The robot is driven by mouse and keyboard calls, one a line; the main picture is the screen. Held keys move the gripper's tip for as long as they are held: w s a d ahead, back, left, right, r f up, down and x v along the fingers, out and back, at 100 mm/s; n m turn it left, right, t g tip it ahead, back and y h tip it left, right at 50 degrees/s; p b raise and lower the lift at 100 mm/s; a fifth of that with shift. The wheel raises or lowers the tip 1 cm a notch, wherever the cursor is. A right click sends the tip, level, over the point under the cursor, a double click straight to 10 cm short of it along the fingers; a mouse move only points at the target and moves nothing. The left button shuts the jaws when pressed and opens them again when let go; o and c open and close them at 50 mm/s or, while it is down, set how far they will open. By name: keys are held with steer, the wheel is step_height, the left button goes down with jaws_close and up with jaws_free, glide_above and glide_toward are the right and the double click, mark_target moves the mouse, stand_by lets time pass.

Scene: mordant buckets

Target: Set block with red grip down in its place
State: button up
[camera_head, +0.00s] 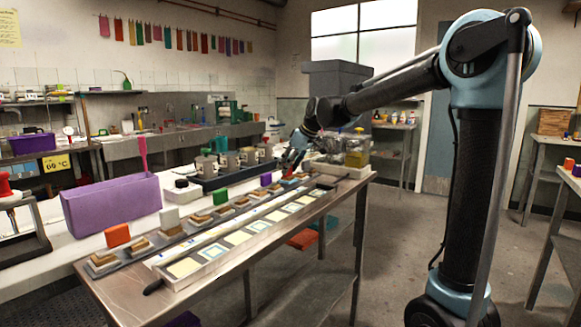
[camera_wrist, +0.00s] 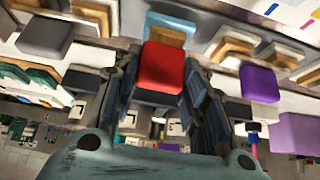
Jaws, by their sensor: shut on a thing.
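The block with the red grip (camera_wrist: 162,68) is between my gripper's fingers (camera_wrist: 160,80) in the wrist view. Its wooden base with a light blue edge (camera_wrist: 170,30) shows beyond the red grip. In the head view my gripper (camera_head: 293,160) is low over the far part of the grey rack (camera_head: 190,232) on the steel table, past the purple-grip block (camera_head: 266,179). My gripper is shut on the red grip. Whether the base touches the rack is hidden.
A long strip with coloured squares (camera_head: 237,238) lies in front. A purple bin (camera_head: 112,205) and a dark tray of pots (camera_head: 232,170) stand behind.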

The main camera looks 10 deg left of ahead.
steer(key=shift+f, duration=0.5)
stand_by(0.4)
steer(key=o, duration=1.3)
steer(key=shift+r, duration=0.1)
steer(key=v, duration=1.1)
steer(key=shift+s+d+r, duration=0.1)
steer(key=shift+d+r, duration=0.15)
steer(key=shift+r, duration=0.05)
steer(key=shift+d, duration=0.1)
